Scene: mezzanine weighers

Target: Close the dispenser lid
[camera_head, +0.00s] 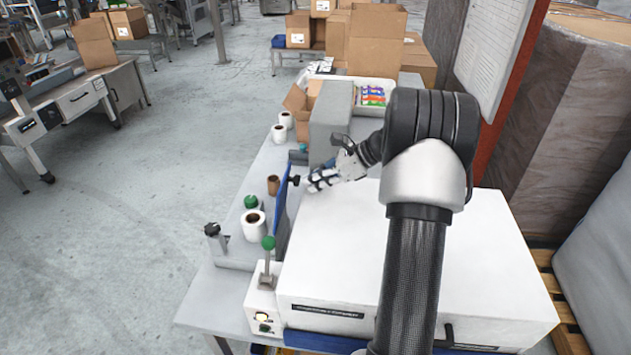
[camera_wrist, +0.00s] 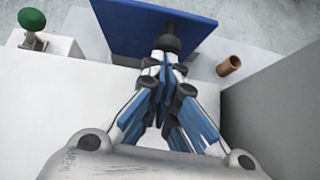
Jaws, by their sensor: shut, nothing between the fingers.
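The dispenser lid is a blue panel (camera_head: 284,205) standing open, nearly upright, between the grey dispenser base (camera_head: 236,250) and a white box. A black knob (camera_head: 294,180) sticks out of the side of the lid facing my gripper. In the wrist view the blue lid (camera_wrist: 120,28) fills the top middle, with the knob (camera_wrist: 166,43) in front of it. My gripper (camera_head: 312,183) is shut and empty, its fingertips right at the knob; I cannot tell whether they touch it. In the wrist view the fingers (camera_wrist: 165,65) hide part of the knob and lid.
A white box (camera_head: 335,250) lies under my arm. A grey block (camera_head: 329,132) stands just beyond my gripper. A green-topped lever (camera_head: 268,243), a white roll (camera_head: 254,226) and a brown core (camera_head: 273,185) are near the lid. Cartons (camera_head: 375,45) stand farther back.

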